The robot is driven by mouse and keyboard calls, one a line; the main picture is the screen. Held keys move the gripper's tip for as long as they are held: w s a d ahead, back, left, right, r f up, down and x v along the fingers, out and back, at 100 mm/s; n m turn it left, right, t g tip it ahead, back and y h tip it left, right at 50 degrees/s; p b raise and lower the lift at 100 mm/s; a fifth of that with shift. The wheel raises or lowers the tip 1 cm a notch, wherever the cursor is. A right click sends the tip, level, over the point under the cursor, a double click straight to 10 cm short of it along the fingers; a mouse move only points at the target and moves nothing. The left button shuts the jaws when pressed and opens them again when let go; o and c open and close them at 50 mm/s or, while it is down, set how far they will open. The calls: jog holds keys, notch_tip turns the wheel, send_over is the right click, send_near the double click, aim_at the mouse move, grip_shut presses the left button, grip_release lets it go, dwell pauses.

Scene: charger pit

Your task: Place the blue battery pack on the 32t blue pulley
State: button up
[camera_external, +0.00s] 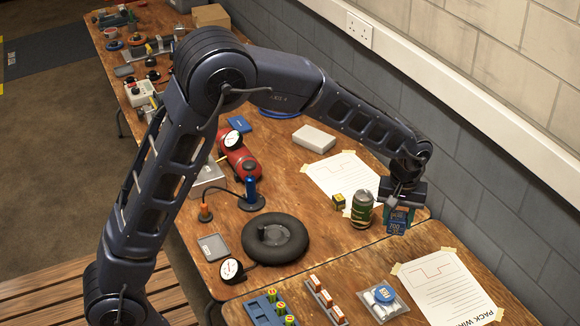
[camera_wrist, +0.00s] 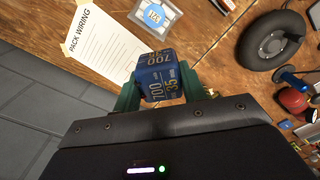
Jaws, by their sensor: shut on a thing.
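The blue battery pack (camera_external: 397,226), a dark blue block with yellow and white markings, is between the green fingers of my gripper (camera_external: 399,214). My gripper is shut on it near the right edge of the workbench. In the wrist view the battery pack (camera_wrist: 159,77) shows between the fingers (camera_wrist: 158,92), somewhat tilted. A small round blue piece with white marking (camera_external: 385,294) lies on a pale packet on the nearer table. It also shows in the wrist view (camera_wrist: 154,14). Its print is too small to read, so I cannot tell whether it is the pulley.
A green can (camera_external: 362,209) and a small yellow block (camera_external: 339,201) stand just left of my gripper. A black tyre-like ring (camera_external: 275,240) lies further left. A taped wiring sheet (camera_external: 448,290) lies right of the packet. The wall (camera_external: 470,190) is close on the right.

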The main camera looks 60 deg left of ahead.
aim_at(385, 293)
jog(key=shift+m, duration=0.3)
jog(key=d+f, duration=0.1)
jog(key=f, duration=0.5)
jog(key=s+d+f, duration=0.1)
jog(key=f, duration=0.6)
jog(key=s+d+f, duration=0.1)
jog(key=f, duration=0.6)
jog(key=shift+d, duration=0.1)
jog(key=shift+s, duration=0.1)
jog(key=o, duration=1.1)
jog(key=shift+f, duration=0.1)
